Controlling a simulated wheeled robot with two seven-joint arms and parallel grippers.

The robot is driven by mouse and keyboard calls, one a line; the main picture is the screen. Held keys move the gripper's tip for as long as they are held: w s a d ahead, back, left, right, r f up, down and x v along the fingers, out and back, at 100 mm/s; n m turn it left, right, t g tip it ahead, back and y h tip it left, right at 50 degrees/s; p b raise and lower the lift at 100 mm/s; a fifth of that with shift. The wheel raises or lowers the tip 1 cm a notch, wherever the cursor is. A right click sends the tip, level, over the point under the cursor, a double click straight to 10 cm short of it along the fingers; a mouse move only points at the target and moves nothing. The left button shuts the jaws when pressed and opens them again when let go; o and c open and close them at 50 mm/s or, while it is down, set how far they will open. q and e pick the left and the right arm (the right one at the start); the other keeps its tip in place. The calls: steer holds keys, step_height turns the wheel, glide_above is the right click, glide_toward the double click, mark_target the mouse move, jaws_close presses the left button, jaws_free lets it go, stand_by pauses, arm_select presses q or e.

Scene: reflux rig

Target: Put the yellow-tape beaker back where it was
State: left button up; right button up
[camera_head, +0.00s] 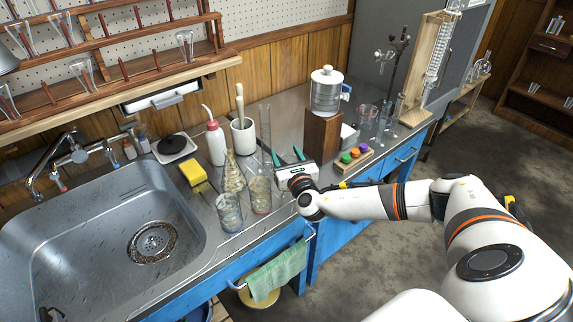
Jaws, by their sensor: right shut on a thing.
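My right gripper (287,156) reaches in from the right over the counter beside the sink. Its two green-tipped fingers are apart, around something clear that I can barely make out, seemingly a glass beaker. No yellow tape can be told on it. Two glass beakers stand just left of the gripper: a bluish one (229,213) near the counter's front edge and one with a reddish base (260,196). A conical flask (232,177) stands behind them. A beaker with a reddish rim (366,117) stands farther right.
A tall glass cylinder (264,130), a wash bottle (216,144) and a white pot (243,137) stand behind the gripper. A wooden block (322,136) bears a water container (326,92). A rack with coloured caps (353,157) lies right. The sink (95,235) is left.

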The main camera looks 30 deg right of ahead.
steer(key=shift+f, duration=1.25)
steer(key=o, duration=1.5)
steer(key=shift+f, duration=0.1)
steer(key=shift+o, duration=0.2)
steer(key=shift+r, duration=0.2)
steer(key=shift+s+a+f, duration=0.1)
steer(key=shift+s+a, duration=0.05)
steer(key=shift+s, duration=0.15)
steer(key=v, duration=1.1)
steer(key=shift+s+b, duration=0.2)
steer(key=shift+b, duration=0.1)
